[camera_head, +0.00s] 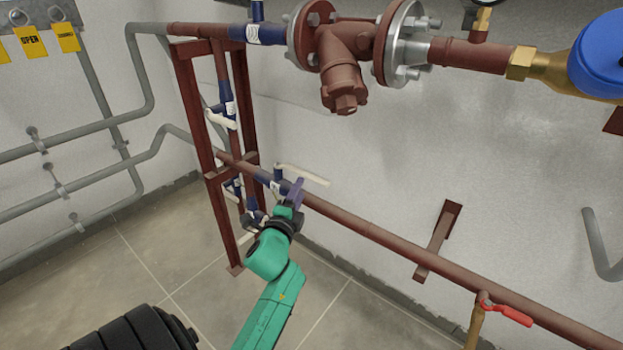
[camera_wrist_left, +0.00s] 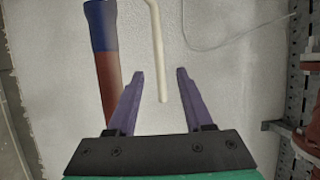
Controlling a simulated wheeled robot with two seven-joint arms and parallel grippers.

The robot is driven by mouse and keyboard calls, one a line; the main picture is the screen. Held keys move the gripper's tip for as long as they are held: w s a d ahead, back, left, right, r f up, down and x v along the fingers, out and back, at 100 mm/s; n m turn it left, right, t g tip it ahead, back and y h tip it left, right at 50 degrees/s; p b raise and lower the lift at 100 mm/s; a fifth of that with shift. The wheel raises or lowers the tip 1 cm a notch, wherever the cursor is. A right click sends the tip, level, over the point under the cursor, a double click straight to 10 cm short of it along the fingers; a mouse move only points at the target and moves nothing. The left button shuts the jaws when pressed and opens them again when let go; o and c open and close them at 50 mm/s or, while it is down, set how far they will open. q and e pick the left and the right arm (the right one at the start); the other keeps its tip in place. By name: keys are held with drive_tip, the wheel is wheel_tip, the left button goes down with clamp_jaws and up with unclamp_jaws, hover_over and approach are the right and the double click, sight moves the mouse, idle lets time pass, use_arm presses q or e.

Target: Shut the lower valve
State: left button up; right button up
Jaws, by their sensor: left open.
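The lower pipe carries a blue valve body (camera_head: 271,183) with a long cream lever (camera_head: 305,175). The lever runs roughly along the pipe, a little apart from it. My left gripper (camera_head: 295,193) is open and close to this valve, in front of the pipe. In the left wrist view, the lever (camera_wrist_left: 157,45) comes down between the two purple fingers, its free end between them; neither finger visibly presses on it. The blue and red-brown pipe (camera_wrist_left: 105,60) passes just left of the left finger. My right gripper is not in view.
A red-brown frame (camera_head: 190,110) stands left of the valve and carries another blue valve with a cream lever (camera_head: 220,118). A flanged strainer (camera_head: 340,50) sits on the upper pipe. A red-handled valve (camera_head: 510,314) is at lower right. The wall (camera_head: 350,130) is close behind.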

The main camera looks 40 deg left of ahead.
sight(300, 174)
use_arm(q)
drive_tip(key=b+x, duration=0.2)
drive_tip(key=x, duration=0.9)
drive_tip(key=shift+w, duration=0.35)
clamp_jaws()
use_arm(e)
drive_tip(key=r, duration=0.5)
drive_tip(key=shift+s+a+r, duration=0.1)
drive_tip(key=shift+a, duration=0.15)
use_arm(q)
drive_tip(key=shift+f, duration=0.15)
